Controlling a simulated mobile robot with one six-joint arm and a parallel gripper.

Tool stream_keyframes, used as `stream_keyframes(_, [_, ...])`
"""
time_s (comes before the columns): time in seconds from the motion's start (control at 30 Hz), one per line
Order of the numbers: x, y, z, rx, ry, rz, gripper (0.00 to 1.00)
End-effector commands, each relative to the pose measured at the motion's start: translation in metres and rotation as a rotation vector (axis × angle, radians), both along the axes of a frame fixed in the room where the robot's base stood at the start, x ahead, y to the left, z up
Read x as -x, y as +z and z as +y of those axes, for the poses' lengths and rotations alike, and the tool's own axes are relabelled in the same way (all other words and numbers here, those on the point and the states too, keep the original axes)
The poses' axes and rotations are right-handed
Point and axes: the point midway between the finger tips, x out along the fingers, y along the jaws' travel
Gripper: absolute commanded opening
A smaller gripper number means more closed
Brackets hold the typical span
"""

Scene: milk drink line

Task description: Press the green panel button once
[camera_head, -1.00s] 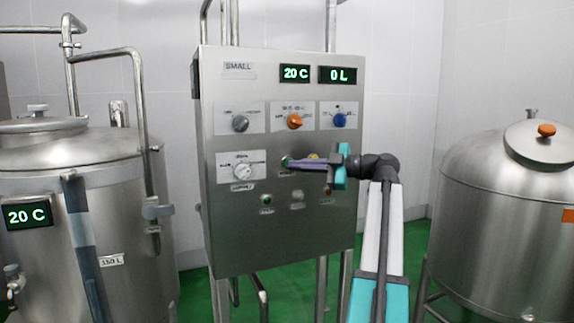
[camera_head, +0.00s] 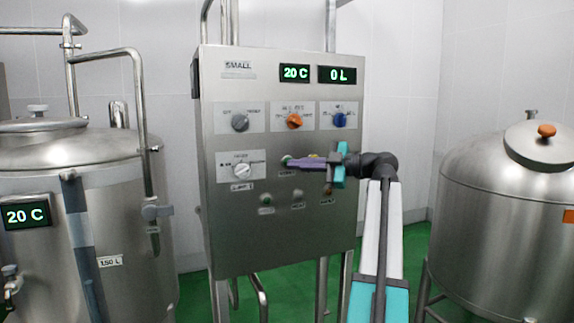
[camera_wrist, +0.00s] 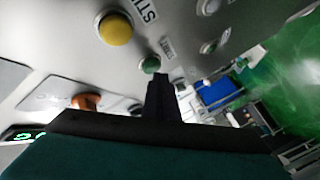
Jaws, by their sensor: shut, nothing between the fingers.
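The green button (camera_head: 285,160) is on the front of the steel control panel (camera_head: 235,235), just left of my fingertips in the head view. It also shows in the wrist view (camera_wrist: 150,65), beside the tips of my dark fingers. My gripper (camera_head: 294,163) is shut and empty, its fingers pointing left across the panel front. In the wrist view my gripper (camera_wrist: 160,80) ends close to the green button and partly overlaps the panel beside it. I cannot tell whether the fingertips touch the button.
A yellow button (camera_wrist: 114,28) is close by on the panel. Grey (camera_head: 240,122), orange (camera_head: 294,121), blue (camera_head: 339,120) and white (camera_head: 243,170) knobs surround the area. A lower row has another greenish button (camera_head: 267,200). Steel tanks stand left (camera_head: 120,220) and right (camera_head: 490,210).

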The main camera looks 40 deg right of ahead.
Motion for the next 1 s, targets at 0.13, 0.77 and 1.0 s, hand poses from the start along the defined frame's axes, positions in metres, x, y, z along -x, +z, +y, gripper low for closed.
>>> stream_keyframes(0.13, [-0.0009, -0.0003, -0.0004, 0.000, 0.000, 0.000, 0.00])
stream_keyframes(0.77, [-0.0054, -0.0004, -0.0023, 0.000, 0.000, 0.000, 0.00])
stream_keyframes(1.0, [-0.0072, -0.0004, -0.0030, 0.000, 0.000, 0.000, 0.00])
